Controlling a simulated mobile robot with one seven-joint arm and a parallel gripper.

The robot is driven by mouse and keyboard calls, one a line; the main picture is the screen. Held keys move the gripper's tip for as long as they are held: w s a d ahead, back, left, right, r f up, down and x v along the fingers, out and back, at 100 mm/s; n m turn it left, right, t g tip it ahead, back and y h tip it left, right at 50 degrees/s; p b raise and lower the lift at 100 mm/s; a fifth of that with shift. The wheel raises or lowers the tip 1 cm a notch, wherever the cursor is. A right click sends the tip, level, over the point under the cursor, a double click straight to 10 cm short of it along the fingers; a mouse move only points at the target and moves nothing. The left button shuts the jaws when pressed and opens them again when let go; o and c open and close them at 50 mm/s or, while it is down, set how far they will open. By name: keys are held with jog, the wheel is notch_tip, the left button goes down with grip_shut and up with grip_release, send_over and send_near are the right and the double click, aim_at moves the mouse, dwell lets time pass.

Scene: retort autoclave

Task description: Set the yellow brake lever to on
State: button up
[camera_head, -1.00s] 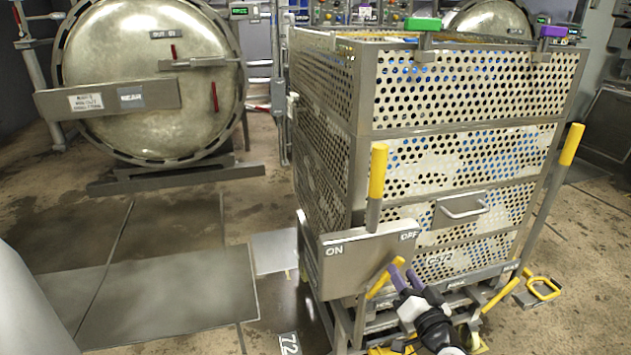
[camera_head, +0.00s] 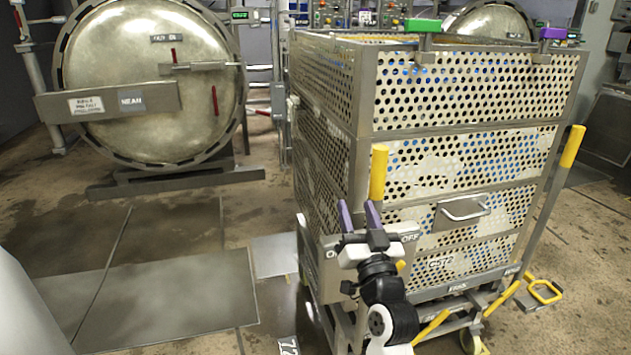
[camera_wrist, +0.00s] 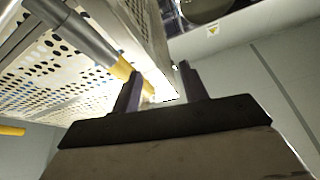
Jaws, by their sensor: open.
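Only a small yellow bit of the brake lever (camera_head: 401,266) shows beside my wrist, below OFF; the rest is hidden. My gripper (camera_head: 358,214) is open and empty, its purple fingers pointing up in front of the plate's left part. In the wrist view, the fingers (camera_wrist: 160,76) stand apart with nothing seen between them; the lever cannot be made out there.
A tall yellow-topped handle (camera_head: 379,173) rises just right of my fingers; it also shows in the wrist view (camera_wrist: 121,69). Another handle (camera_head: 571,147) stands at the cart's right. The perforated basket (camera_head: 455,92) is behind. The floor to the left (camera_head: 165,300) is clear.

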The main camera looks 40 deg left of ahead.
jog(key=s+a+r+n+y, duration=0.3)
jog(key=s+r+y, duration=0.1)
jog(key=s+r, duration=0.4)
jog(key=shift+s+a+r, duration=0.35)
jog(key=shift+s+r, duration=0.05)
jog(key=shift+r, duration=0.6)
jog(key=shift+c, duration=0.3)
